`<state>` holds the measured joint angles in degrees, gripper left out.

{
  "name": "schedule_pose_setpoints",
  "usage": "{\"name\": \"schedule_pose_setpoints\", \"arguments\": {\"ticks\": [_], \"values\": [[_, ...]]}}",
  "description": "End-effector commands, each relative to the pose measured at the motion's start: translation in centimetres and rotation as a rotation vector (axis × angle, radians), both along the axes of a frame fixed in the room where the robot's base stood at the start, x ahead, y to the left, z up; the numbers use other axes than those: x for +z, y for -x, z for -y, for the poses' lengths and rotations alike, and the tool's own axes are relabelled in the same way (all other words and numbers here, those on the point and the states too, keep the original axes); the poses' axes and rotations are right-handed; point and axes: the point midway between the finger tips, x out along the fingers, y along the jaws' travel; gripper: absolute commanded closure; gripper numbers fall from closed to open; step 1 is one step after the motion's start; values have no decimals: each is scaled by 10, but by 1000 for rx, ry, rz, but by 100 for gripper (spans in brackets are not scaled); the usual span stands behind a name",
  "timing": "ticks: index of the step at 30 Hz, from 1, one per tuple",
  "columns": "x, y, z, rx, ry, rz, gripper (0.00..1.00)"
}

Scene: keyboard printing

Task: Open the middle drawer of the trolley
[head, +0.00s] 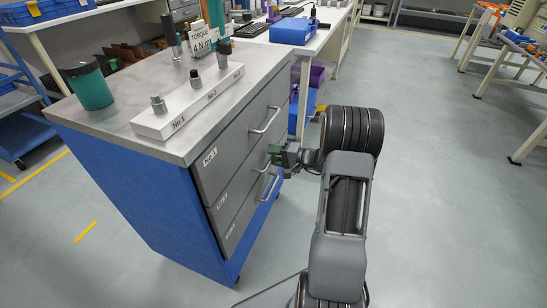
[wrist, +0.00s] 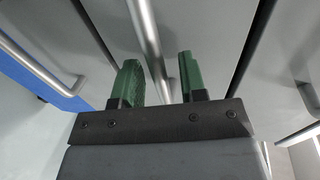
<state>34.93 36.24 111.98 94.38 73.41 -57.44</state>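The trolley (head: 130,215) has a blue body and grey drawer fronts, all flush and closed. The middle drawer (head: 238,182) has a bar handle, largely hidden behind my gripper (head: 275,155) in the head view. In the wrist view my gripper (wrist: 160,76) is open, with a green finger on each side of a metal bar handle (wrist: 147,40). The bar lies between the fingers, with visible gaps to both. The grey drawer fronts are close beyond the fingertips.
The top drawer handle (head: 266,120) and bottom drawer handle (head: 269,187) lie above and below my gripper. A white block (head: 185,108) with tools and a green cup (head: 90,88) stand on the trolley top. Floor to the right is clear.

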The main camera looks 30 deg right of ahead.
Motion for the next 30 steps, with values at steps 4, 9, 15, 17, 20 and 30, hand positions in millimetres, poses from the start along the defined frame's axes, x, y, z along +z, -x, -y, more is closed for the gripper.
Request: {"name": "schedule_pose_setpoints", "arguments": {"ticks": [4,9,15,17,20,30], "values": [[-1,-2,-2,0,0,0,61],[-1,-3,-3,0,0,0,61],[-1,-2,-3,1,0,0,75],[-1,-2,-3,1,0,0,81],[-1,-2,-3,1,0,0,90],[-1,-2,-2,1,0,0,100]]}}
